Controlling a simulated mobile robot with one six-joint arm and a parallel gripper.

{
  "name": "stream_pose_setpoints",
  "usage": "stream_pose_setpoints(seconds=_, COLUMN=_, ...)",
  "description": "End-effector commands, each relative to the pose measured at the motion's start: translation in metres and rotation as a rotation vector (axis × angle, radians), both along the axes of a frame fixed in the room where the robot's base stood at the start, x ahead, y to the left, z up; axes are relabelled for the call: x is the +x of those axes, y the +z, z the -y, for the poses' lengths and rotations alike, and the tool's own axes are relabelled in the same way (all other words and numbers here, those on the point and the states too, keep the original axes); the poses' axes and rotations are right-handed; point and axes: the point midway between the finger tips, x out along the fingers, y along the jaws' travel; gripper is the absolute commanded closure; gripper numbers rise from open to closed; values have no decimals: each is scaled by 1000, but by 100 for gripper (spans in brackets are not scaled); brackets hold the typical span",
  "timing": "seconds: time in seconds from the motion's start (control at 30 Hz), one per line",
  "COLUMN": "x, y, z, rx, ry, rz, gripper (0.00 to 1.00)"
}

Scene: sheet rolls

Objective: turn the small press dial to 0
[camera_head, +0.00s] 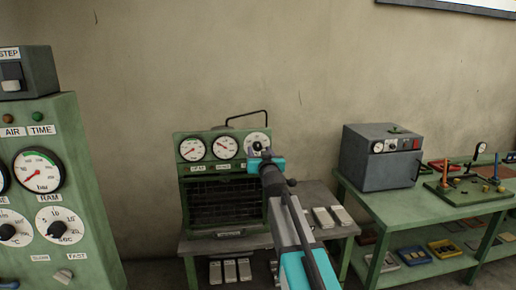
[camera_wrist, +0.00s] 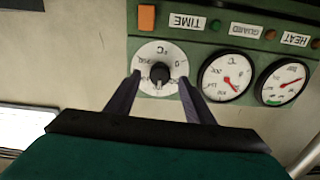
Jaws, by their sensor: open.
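The small press (camera_head: 225,170) is a green unit on a table in the middle of the head view, with two gauges and a dial in its top panel. The dial (camera_head: 257,142) is a white disc with a black knob at the panel's right. In the wrist view, upside down, the dial (camera_wrist: 150,54) and its black knob (camera_wrist: 160,73) show close up; the exact pointer reading is too small to tell. My gripper (camera_wrist: 159,79) is open, one finger on each side of the knob. Gaps show between fingers and knob. In the head view my gripper (camera_head: 266,158) partly covers the dial's lower edge.
Two gauges (camera_wrist: 226,77) sit beside the dial. A green cabinet with gauges (camera_head: 75,180) stands at the left. A grey oven-like box (camera_head: 382,157) stands on a green bench (camera_head: 400,203) at the right. Grey blocks (camera_head: 323,217) lie on the press table. The wall is close behind.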

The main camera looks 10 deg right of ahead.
Motion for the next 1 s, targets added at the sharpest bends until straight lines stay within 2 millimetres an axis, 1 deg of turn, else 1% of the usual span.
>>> stream_pose_setpoints(seconds=0.03, x=7, y=2, z=0, rx=0, ry=0, rz=-1, gripper=52)
stream_pose_setpoints(seconds=0.1, x=12, y=2, z=0, rx=0, ry=0, rz=-1, gripper=52)
stream_pose_setpoints(seconds=0.3, x=25, y=2, z=0, rx=0, ry=0, rz=0, gripper=52)
stream_pose_setpoints(seconds=0.47, x=29, y=1, z=0, rx=0, ry=0, rz=0, gripper=52)
stream_pose_setpoints(seconds=0.77, x=29, y=0, z=0, rx=0, ry=0, rz=0, gripper=52)
stream_pose_setpoints(seconds=0.8, x=29, y=0, z=0, rx=0, ry=1, rz=0, gripper=55)
stream_pose_setpoints(seconds=0.87, x=29, y=0, z=0, rx=0, ry=1, rz=0, gripper=65)
stream_pose_setpoints(seconds=1.0, x=29, y=0, z=-1, rx=0, ry=1, rz=0, gripper=89)
